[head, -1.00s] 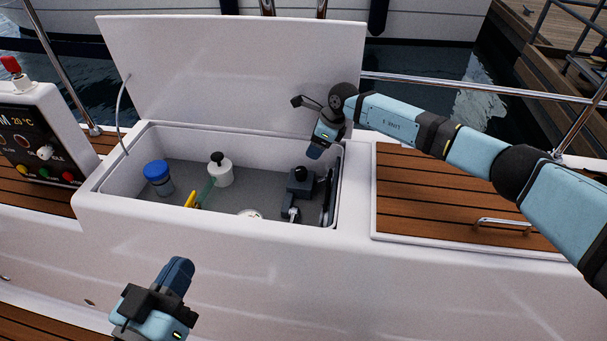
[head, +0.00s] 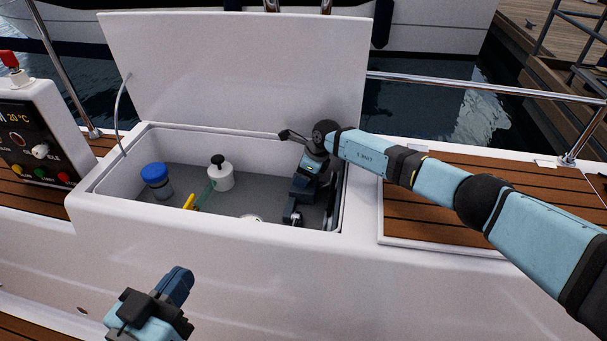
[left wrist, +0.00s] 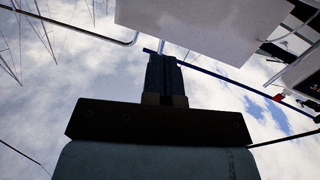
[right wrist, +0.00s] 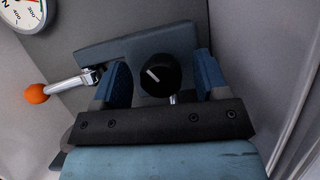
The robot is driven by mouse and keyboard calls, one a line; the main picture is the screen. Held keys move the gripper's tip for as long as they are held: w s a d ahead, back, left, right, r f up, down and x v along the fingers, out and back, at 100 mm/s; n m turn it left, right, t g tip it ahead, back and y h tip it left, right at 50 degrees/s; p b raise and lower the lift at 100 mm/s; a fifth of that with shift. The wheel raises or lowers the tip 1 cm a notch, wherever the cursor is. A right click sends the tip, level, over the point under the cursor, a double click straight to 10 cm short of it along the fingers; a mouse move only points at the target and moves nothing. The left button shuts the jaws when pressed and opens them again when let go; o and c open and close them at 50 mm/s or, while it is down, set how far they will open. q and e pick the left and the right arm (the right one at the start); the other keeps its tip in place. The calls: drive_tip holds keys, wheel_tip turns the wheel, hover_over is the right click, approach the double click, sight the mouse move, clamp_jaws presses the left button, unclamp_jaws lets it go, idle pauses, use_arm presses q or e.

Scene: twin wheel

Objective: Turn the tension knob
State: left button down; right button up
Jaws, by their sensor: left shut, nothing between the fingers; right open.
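The tension knob (right wrist: 159,74) is a round black knob with a white mark, on top of a dark grey block (right wrist: 100,54). In the right wrist view it sits between the two blue fingers of my right gripper (right wrist: 161,66), which is open, with a gap visible on each side. In the head view my right gripper (head: 304,187) is down inside the open locker over the dark block (head: 291,216) and hides the knob. My left gripper (head: 180,279) is shut and empty in front of the locker. Its closed fingers (left wrist: 165,75) point at sky in the left wrist view.
A lever with an orange ball (right wrist: 37,94) sticks out beside the block, near a round dial (right wrist: 20,12). A blue-lidded jar (head: 156,180) and a white bottle (head: 220,179) stand in the locker (head: 120,205). The raised lid (head: 235,75) is behind; a control panel (head: 30,145) is left.

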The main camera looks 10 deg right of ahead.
drive_tip(key=c, duration=0.9)
drive_tip(key=shift+r+p, duration=0.2)
drive_tip(key=shift+p, duration=0.3)
drive_tip(key=shift+m+p, duration=0.45)
drive_tip(key=shift+m, duration=0.05)
drive_tip(key=shift+f, duration=0.1)
drive_tip(key=shift+f+m, duration=0.1)
drive_tip(key=shift+m, duration=0.2)
use_arm(q)
drive_tip(key=shift+s+d+r+n, duration=0.25)
drive_tip(key=shift+s+n, duration=0.2)
drive_tip(key=shift+n, duration=0.15)
use_arm(e)
drive_tip(key=o, duration=0.9)
drive_tip(key=shift+t, duration=0.3)
use_arm(q)
wheel_tip(320, 180, up, 8)
drive_tip(key=t+p, duration=0.2)
drive_tip(key=p, duration=0.3)
drive_tip(key=shift+a+n+t, duration=0.3)
drive_tip(key=shift+n+t, duration=0.1)
use_arm(e)
drive_tip(key=v, duration=1.4)
drive_tip(key=shift+a, duration=0.15)
